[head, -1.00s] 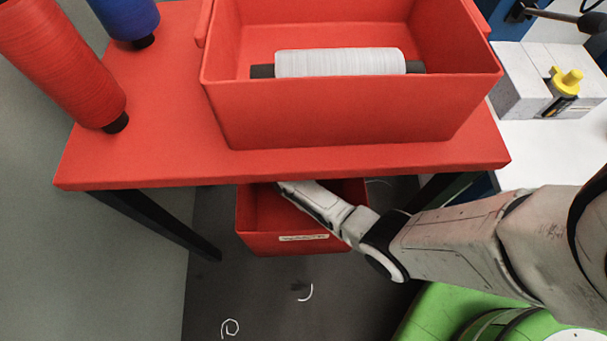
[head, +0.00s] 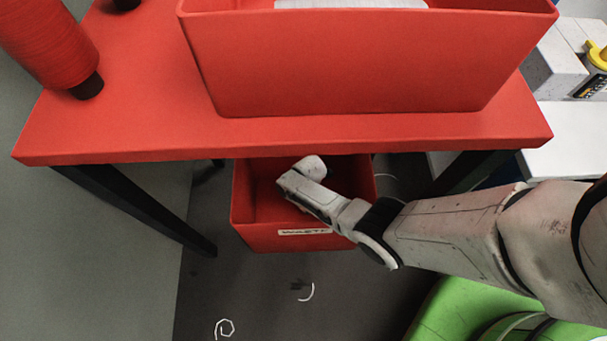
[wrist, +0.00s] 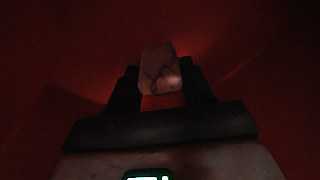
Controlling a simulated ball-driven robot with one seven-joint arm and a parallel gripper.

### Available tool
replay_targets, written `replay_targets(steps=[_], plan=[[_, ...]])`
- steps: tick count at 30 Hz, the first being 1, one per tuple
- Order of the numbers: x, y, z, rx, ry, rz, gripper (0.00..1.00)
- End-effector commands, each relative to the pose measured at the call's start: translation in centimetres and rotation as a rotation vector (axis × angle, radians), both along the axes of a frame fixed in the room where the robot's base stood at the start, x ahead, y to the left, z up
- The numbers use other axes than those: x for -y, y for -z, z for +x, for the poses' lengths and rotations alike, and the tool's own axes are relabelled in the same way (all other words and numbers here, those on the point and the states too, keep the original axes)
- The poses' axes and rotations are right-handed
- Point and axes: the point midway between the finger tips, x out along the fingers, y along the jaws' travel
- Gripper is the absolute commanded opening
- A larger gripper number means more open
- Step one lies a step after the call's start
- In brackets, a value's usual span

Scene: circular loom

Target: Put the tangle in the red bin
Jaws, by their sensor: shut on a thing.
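A red bin (head: 262,239) with a white label, which seems to read "WASTE", stands on the floor under the red table. My arm reaches into its opening, and in the head view my fingers are hidden. In the wrist view my gripper (wrist: 160,88) is shut on a small pale lump with dark lines, which I take to be the tangle (wrist: 158,66). Dark red surfaces, seemingly the bin's inside, surround it. The light is too dim to tell how far the lump is from the bin's floor.
The red table (head: 120,140) overhangs the bin, with black legs (head: 140,208) on both sides. A larger red box (head: 350,65) stands on the table, beside a red spool (head: 45,40). White thread scraps (head: 225,328) lie on the grey floor.

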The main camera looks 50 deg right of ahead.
Motion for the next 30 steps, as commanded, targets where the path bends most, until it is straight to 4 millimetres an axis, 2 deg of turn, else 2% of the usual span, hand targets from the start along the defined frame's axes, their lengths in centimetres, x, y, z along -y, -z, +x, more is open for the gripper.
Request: replay_targets(steps=[7,8,15,24,30], plan=[[0.0,0.1,-0.1,-0.001,0.000,0.001,0.14],[0.0,0.1,-0.1,-0.001,0.000,0.001,0.52],[0.0,0.0,-0.1,-0.001,0.000,0.001,0.75],[0.0,-0.2,-0.1,-0.001,0.000,0.001,0.76],[0.2,-2.5,-0.1,0.001,0.001,0.001,0.76]])
